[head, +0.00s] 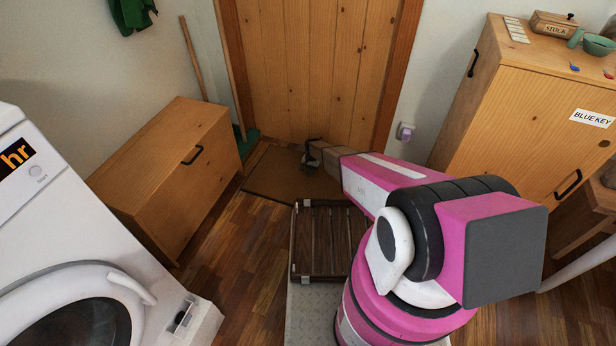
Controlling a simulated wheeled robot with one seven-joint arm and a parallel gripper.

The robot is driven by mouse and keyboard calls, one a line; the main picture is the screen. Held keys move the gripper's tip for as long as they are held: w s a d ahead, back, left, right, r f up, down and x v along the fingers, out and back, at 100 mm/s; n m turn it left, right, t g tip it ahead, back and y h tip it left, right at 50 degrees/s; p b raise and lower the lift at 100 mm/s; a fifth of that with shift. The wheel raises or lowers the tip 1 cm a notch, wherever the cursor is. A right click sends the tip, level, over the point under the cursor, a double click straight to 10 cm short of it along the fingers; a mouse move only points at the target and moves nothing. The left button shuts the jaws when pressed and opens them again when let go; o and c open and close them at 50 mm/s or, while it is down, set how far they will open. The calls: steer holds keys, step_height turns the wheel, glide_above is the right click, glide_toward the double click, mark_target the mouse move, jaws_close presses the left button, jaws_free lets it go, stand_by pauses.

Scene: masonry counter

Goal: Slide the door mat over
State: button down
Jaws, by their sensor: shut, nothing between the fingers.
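The door mat (272,180) is a flat brown mat with a darker edge. It lies on the wooden floor in front of the wooden door (310,70). My arm reaches forward over the mat's right part and hides some of it. My gripper (309,162) is at the far end of the arm, over the mat near the foot of the door. It is shut and holds nothing. I cannot tell whether its fingertips touch the mat.
A low wooden cabinet (165,170) stands left of the mat, with a broom (243,132) beside it. A white washing machine (75,250) is at front left. A tall cabinet labelled BLUE KEY (520,120) stands right. A dark slatted rack (322,240) lies nearer me. Bare floor shows left of the rack.

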steer(key=shift+w+d+f, duration=0.2)
steer(key=shift+w+f, duration=0.45)
steer(key=shift+f, duration=0.15)
steer(key=shift+r, duration=1.35)
step_height(320, 180, up, 10)
steer(key=w, duration=0.1)
steer(key=s+d+r+n, duration=0.1)
steer(key=s+d+r, duration=0.5)
steer(key=s+r, duration=0.5)
steer(key=s+d+r+n+t, duration=0.1)
steer(key=s+d+r, duration=0.5)
steer(key=s+r, duration=0.6)
steer(key=s+d+r+n+t, duration=0.1)
steer(key=s+d+r, duration=0.6)
steer(key=s+r, duration=0.5)
step_height(320, 180, up, 7)
steer(key=shift+s+r+n+h, duration=0.1)
steer(key=shift+s+n+h, duration=0.2)
steer(key=shift+n, duration=0.1)
steer(key=shift+w, duration=0.1)
